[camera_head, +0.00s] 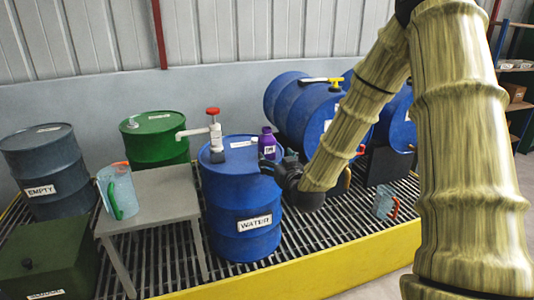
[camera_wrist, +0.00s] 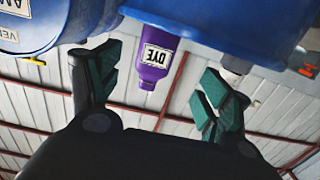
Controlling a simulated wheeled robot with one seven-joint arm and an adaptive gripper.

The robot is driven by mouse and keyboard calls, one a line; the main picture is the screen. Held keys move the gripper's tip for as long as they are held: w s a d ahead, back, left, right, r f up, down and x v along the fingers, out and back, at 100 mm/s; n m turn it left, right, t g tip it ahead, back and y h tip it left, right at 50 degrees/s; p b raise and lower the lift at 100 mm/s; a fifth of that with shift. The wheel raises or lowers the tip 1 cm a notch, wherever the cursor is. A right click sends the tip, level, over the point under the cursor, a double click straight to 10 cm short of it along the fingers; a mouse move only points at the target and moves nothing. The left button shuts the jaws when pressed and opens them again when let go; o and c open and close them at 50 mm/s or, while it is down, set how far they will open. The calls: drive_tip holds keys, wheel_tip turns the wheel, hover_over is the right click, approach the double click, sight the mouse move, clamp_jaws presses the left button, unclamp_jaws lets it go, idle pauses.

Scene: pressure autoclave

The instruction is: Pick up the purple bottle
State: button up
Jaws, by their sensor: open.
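The purple bottle (camera_head: 267,146) stands upright on top of the blue WATER barrel (camera_head: 243,215), near its right rim. In the wrist view the purple bottle (camera_wrist: 155,55) appears upside down with its DYE label facing the camera. My gripper (camera_head: 272,168) is at the right side of the barrel top, close to the bottle. In the wrist view my gripper (camera_wrist: 158,90) is open, with a finger on each side of the bottle's line and clear gaps between. The fingers do not touch the bottle. In the head view the fingertips are small and partly hidden.
A small white-capped item (camera_head: 254,143) stands beside the bottle. A white pump with a red knob (camera_head: 213,130) rises from the barrel's left. Blue drums (camera_head: 312,112) lie behind. A grey table (camera_head: 150,195) with a clear jug (camera_head: 117,190) is left.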

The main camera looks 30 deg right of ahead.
sight(267, 146)
drive_tip(key=shift+d+b+x, duration=0.15)
drive_tip(key=shift+d+x, duration=0.05)
drive_tip(key=shift+x, duration=2.5)
drive_tip(key=shift+d+b+x, duration=0.15)
drive_tip(key=shift+x, duration=2.6)
drive_tip(key=shift+s, duration=0.1)
drive_tip(key=c, duration=1.3)
